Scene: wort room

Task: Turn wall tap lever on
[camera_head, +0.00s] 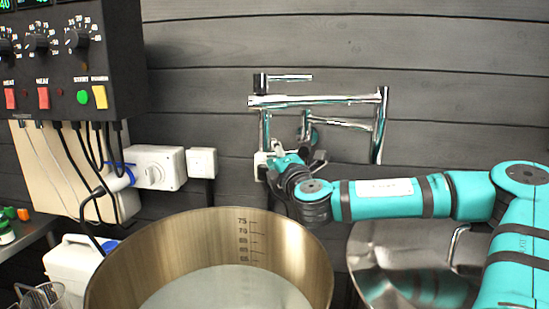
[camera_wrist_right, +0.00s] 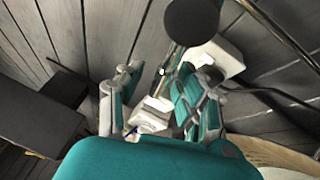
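I cannot tell whether the gripper touches the tap. My left gripper is not in view.
A large open metal kettle (camera_head: 105,285) with pale liquid stands below the gripper. A shiny round lid (camera_head: 385,245) lies at its right under my arm. A black control box (camera_head: 85,65), white wall boxes (camera_head: 158,167) and a white canister (camera_head: 70,262) are at the left.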

